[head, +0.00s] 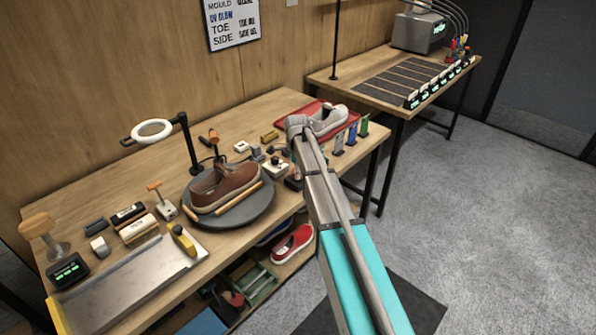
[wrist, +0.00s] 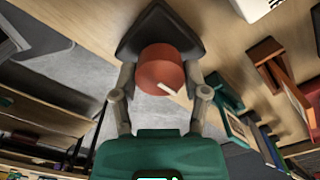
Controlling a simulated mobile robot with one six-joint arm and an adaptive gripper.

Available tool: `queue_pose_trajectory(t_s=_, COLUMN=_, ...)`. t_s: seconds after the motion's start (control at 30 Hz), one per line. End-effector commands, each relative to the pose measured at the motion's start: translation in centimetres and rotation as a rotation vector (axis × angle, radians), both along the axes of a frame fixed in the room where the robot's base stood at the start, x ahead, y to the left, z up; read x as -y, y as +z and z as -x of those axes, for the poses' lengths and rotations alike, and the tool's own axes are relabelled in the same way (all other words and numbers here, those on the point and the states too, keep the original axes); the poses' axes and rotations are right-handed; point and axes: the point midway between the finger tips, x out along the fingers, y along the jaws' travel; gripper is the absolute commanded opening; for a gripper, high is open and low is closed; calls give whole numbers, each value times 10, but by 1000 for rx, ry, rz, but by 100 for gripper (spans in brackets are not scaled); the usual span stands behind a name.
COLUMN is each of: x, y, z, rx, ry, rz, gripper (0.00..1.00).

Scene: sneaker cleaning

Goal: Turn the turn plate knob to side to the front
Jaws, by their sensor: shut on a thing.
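The red turn plate knob (wrist: 163,70) is large in the wrist view, with a short white mark on its lower right face. My gripper (wrist: 160,62) is shut on it, with its dark fingers around the knob. In the head view my arm hides most of the gripper and the knob at the table's front edge. The round dark turn plate (head: 245,218) bears a brown shoe (head: 224,187), which lies lengthwise with its side toward the front. I cannot make out the knob's labels.
The wooden workbench (head: 95,195) holds brushes, small blocks and a ring lamp (head: 152,130). A red tray (head: 285,122) with a grey shoe (head: 325,120) lies behind my arm. A red shoe (head: 292,243) sits on the shelf below.

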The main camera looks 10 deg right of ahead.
Motion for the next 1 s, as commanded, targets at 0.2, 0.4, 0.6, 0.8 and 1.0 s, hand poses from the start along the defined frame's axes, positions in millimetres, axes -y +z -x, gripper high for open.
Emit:
queue_pose_trajectory(t_s=0.2, x=-2, y=0, z=-4, rx=8, ry=-14, rz=-4, gripper=12)
queue_pose_trajectory(t_s=0.4, x=-2, y=0, z=-4, rx=8, ry=-13, rz=-4, gripper=12)
queue_pose_trajectory(t_s=0.6, x=-2, y=0, z=-4, rx=7, ry=-12, rz=-3, gripper=89)
queue_pose_trajectory(t_s=0.8, x=-1, y=0, z=-2, rx=4, ry=-12, rz=-1, gripper=93)
queue_pose_trajectory(t_s=1.0, x=-1, y=0, z=-1, rx=3, ry=-12, rz=-1, gripper=93)
